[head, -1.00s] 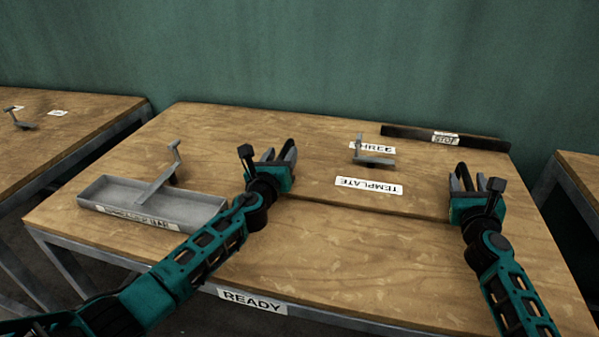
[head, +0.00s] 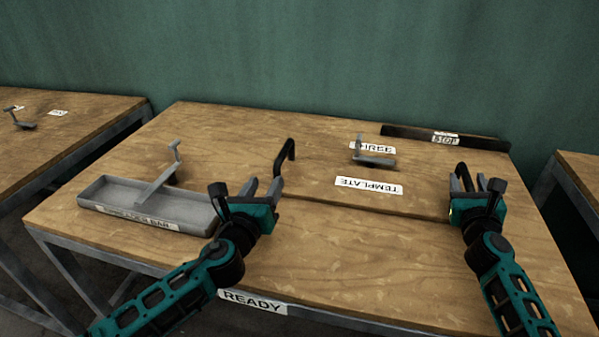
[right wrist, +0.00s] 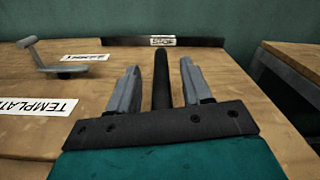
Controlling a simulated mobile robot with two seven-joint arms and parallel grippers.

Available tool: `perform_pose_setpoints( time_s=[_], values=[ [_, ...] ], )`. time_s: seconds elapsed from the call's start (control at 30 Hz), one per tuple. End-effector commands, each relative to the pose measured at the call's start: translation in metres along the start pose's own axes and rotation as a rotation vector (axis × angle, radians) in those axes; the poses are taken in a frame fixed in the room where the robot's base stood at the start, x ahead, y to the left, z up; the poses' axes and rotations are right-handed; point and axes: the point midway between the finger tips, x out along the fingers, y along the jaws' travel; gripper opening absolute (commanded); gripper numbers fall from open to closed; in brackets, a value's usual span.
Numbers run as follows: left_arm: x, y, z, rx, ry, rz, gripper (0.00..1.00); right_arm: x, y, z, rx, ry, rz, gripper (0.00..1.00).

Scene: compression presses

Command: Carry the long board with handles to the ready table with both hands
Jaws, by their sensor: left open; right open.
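The long wooden board (head: 315,208) lies on the wooden ready table (head: 380,270) and blends with its top; its near edge shows as a dark line. Its black left handle (head: 285,153) stands up in the head view. My left gripper (head: 262,187) is open and empty, just nearer than that handle and apart from it. My right gripper (head: 476,181) is open at the board's right end. In the right wrist view, the black right handle (right wrist: 161,80) stands between its two grey fingers, with gaps on both sides.
A grey tray (head: 95,194) with a bar sits left of my left gripper. A grey bracket (head: 374,158) stands by the THREE label (head: 362,146). A dark stop bar (head: 485,142) lies along the back right edge. Other tables flank this one.

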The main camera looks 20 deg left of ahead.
Motion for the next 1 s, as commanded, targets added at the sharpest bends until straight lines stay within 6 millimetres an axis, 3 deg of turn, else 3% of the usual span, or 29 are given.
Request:
perform_pose_setpoints(
  time_s=[0.17,0.7,1.0],
  values=[
    [0.0,0.0,0.0,0.0,-0.001,0.0,0.49,-0.019,0.0,-0.002,-0.001,0.002,0.001,0.49],
    [0.0,0.0,0.0,0.0,-0.001,0.0,0.49,-0.106,0.001,-0.001,0.0,0.002,0.002,0.49],
    [0.0,0.0,0.0,0.0,-0.001,0.0,0.49,-0.118,0.0,0.0,0.0,0.002,0.0,0.49]
  ],
)
